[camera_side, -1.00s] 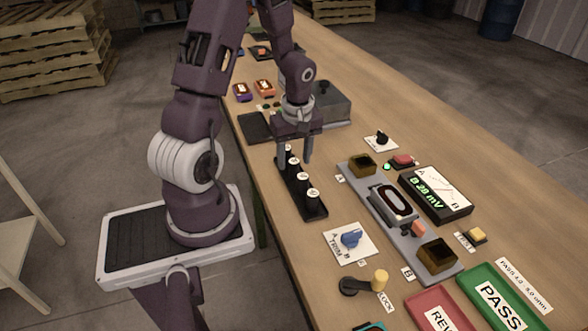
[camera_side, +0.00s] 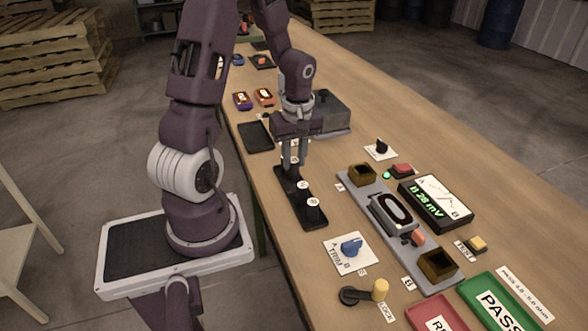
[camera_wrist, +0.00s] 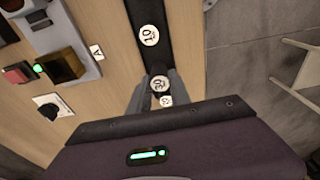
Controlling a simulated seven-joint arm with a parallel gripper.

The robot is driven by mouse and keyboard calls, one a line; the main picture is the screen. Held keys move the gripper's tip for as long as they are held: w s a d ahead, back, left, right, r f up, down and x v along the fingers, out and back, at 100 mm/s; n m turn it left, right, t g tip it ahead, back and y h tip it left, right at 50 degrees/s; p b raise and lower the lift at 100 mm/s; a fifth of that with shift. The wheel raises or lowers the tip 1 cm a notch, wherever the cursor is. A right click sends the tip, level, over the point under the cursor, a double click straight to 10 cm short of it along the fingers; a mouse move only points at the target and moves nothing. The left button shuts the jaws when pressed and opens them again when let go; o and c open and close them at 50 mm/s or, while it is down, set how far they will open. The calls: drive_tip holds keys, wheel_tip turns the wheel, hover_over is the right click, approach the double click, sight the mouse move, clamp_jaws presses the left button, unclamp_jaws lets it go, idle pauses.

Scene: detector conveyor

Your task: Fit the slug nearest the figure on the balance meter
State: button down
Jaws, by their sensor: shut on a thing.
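The black slug rack (camera_side: 288,187) stands on the bench with several dark slugs in a row, each with a white numbered cap. My gripper (camera_side: 295,166) points down over the far part of the rack, shut on one slug. In the wrist view my gripper (camera_wrist: 159,82) has its fingertips on either side of that slug's cap (camera_wrist: 160,83), which seems to read 30. A slug marked 10 (camera_wrist: 149,35) stands apart from it, and another cap (camera_wrist: 166,100) is partly hidden. I cannot tell whether the held slug is still seated. The balance meter (camera_side: 435,201) shows B 28 mV.
A grey fixture plate (camera_side: 378,205) carries two brass-coloured cups, A (camera_side: 362,174) and B (camera_side: 437,264), beside a detector (camera_side: 392,212). A blue trim knob (camera_side: 350,246), lock lever (camera_side: 362,293), red tray (camera_side: 437,309) and green PASS tray (camera_side: 500,303) lie nearer.

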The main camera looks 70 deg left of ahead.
sight(295, 160)
wheel_tip(295, 160, up, 7)
drive_tip(key=shift+w, duration=0.1)
drive_tip(key=w+d+m+t, duration=0.1)
drive_tip(key=w+d+m, duration=0.9)
drive_tip(key=w+d, duration=0.45)
drive_tip(key=w+d+r+m+h, duration=0.1)
drive_tip(key=d+m, duration=0.3)
drive_tip(key=d, duration=0.5)
drive_tip(key=w+d+r+m, duration=0.15)
drive_tip(key=d+m, duration=0.25)
drive_tip(key=d, duration=0.6)
drive_tip(key=f, duration=1.1)
drive_tip(key=shift+d, duration=0.4)
drive_tip(key=shift+f, duration=0.15)
drive_tip(key=c, duration=1.2)
unclamp_jaws()
